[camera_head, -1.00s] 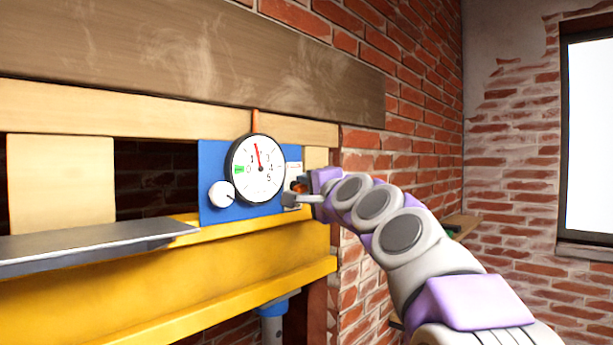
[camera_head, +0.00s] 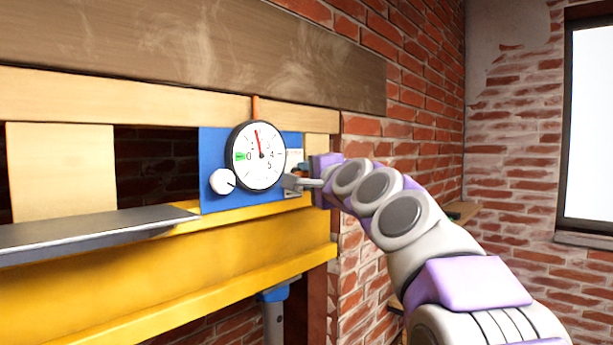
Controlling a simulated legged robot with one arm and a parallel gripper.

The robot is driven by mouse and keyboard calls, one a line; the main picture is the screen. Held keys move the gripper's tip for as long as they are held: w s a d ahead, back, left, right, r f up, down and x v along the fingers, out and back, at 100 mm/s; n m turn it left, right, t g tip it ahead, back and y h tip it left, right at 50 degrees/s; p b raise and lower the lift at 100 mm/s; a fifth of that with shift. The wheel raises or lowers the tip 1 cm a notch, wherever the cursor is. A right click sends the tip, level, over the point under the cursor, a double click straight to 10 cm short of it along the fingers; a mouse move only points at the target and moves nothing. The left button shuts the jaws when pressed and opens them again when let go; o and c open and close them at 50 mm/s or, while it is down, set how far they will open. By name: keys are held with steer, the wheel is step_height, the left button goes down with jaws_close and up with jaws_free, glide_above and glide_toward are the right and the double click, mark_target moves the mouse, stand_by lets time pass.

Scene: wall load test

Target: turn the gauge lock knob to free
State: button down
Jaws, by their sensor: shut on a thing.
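The round white gauge (camera_head: 258,156) is on a blue panel (camera_head: 215,145), its red needle pointing nearly straight up and a green mark at its left. A white round knob (camera_head: 222,181) with a dark pointer line is at the gauge's lower left. My gripper (camera_head: 298,182) is at the panel's lower right, below a small white label (camera_head: 294,157). It is shut on the gauge lock knob, which my fingers and wrist hide. The knob's exact angle cannot be seen.
A yellow beam (camera_head: 200,260) runs below the panel, with a grey metal plate (camera_head: 90,232) at the left. A wooden beam (camera_head: 180,50) is above. Brick wall (camera_head: 400,145) stands behind my arm, with a window (camera_head: 590,120) at the right.

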steer(key=shift+f, duration=0.2)
stand_by(0.3)
steer(key=c, duration=1.3)
jaws_free()
steer(key=shift+o, duration=1.3)
steer(key=shift+w+d, duration=0.1)
steer(key=shift+w, duration=0.25)
steer(key=r+b+v, duration=0.1)
steer(key=b+v, duration=0.3)
steer(key=v, duration=1.3)
steer(key=shift+f, duration=0.5)
steer(key=shift+s+d, duration=0.1)
